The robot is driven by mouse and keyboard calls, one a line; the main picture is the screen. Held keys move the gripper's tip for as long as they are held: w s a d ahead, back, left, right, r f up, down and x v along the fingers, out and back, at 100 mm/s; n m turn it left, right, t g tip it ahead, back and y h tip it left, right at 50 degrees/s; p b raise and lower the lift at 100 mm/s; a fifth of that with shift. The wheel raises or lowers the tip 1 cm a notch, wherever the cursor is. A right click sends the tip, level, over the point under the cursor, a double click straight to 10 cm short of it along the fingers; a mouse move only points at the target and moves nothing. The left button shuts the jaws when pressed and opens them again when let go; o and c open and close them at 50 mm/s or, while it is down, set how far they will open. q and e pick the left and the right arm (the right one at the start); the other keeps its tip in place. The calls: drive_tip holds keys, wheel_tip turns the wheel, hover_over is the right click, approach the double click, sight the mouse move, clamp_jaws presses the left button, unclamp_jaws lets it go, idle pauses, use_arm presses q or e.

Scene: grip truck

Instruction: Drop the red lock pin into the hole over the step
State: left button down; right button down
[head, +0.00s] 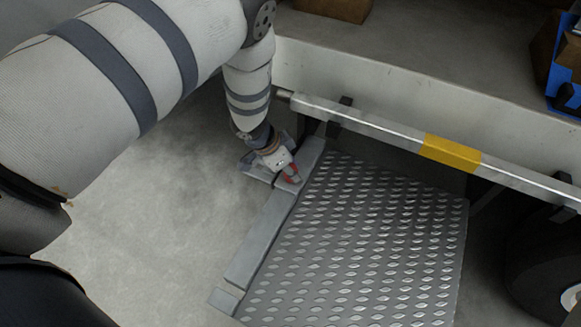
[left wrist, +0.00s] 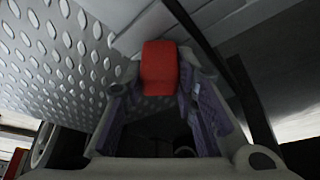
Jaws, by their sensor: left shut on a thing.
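My left gripper (head: 286,170) is at the upper left corner of the diamond-plate step (head: 365,235), beside its raised grey side rail. I cannot make out the hole; the gripper and arm cover that area. My right gripper is not in view.
A metal bar with a yellow band (head: 451,151) runs along the truck bed's edge above the step. A dark wheel (head: 545,250) is at the right. Brown boxes and a blue crate (head: 563,75) are on the bed. The concrete floor left of the step is clear.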

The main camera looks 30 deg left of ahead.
use_arm(q)
drive_tip(key=shift+f, duration=0.15)
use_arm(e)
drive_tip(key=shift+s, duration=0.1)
use_arm(q)
drive_tip(key=c, duration=1.2)
unclamp_jaws()
drive_tip(key=v, duration=0.7)
drive_tip(key=s+d+f+n+p, duration=0.1)
drive_tip(key=s, duration=0.4)
drive_tip(key=s+d+f+n+g+p, duration=0.1)
drive_tip(key=s+n, duration=0.1)
drive_tip(key=s, duration=0.4)
drive_tip(key=s+d+f+n+g+p, duration=0.1)
drive_tip(key=s, duration=0.5)
drive_tip(key=shift+s+d, duration=0.25)
drive_tip(key=s+r+n+g+y, duration=0.1)
drive_tip(key=s, duration=0.6)
drive_tip(key=s+r+n+g+y+p, duration=0.1)
drive_tip(key=s, duration=0.6)
drive_tip(key=s+a+r+n+g+p, duration=0.1)
drive_tip(key=s+g, duration=0.1)
drive_tip(key=s, duration=0.6)
drive_tip(key=shift+r+n+y, duration=0.2)
drive_tip(key=shift+n+y, duration=0.2)
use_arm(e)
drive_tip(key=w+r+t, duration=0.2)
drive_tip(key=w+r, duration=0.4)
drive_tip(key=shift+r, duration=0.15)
